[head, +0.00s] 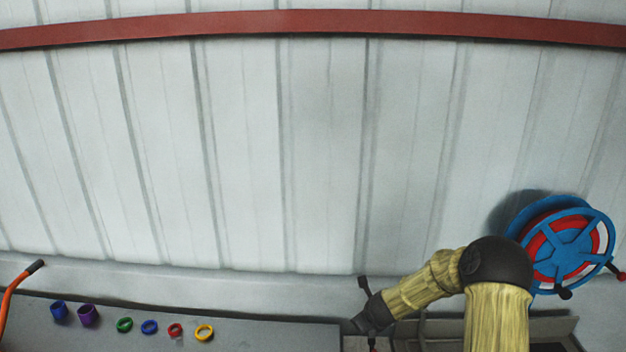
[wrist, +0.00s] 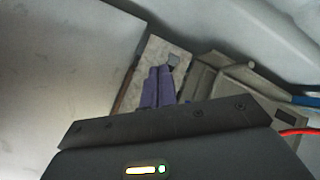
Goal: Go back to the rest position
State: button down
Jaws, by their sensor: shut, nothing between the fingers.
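My gripper shows in the wrist view with its purple fingers (wrist: 158,86) together and nothing between them. It hangs above a pale slab and a grey fixture. In the head view my arm, in a yellow sleeve, bends down to the left at the lower right. The gripper's end there is dark and small near the bottom edge, and its fingers cannot be made out.
A blue and red hose reel (head: 568,250) stands right of my arm. Several coloured rings, one yellow (head: 204,332), lie on the grey bench (head: 270,338) at lower left. An orange-handled bar (head: 14,290) is at the far left. A grey fixture (wrist: 222,78) is close to my fingers.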

jog(key=s+a+r+n+g+y+b, duration=0.1)
jog(key=s+a+r+n, duration=0.15)
jog(key=s+n, duration=0.45)
jog(key=s+a+r+n+g+b, duration=0.1)
jog(key=s+r+n, duration=0.35)
jog(key=n, duration=0.35)
jog(key=s+d+r+n+g+b, duration=0.1)
jog(key=s+n, duration=0.6)
jog(key=s, duration=0.2)
jog(key=s+d+r+n+g+h+b, duration=0.1)
jog(key=s+n, duration=0.6)
jog(key=s, duration=0.3)
jog(key=shift+s+d+r+g+h, duration=0.15)
jog(key=shift+d+r+g+h, duration=0.05)
jog(key=shift+d+g+h, duration=0.1)
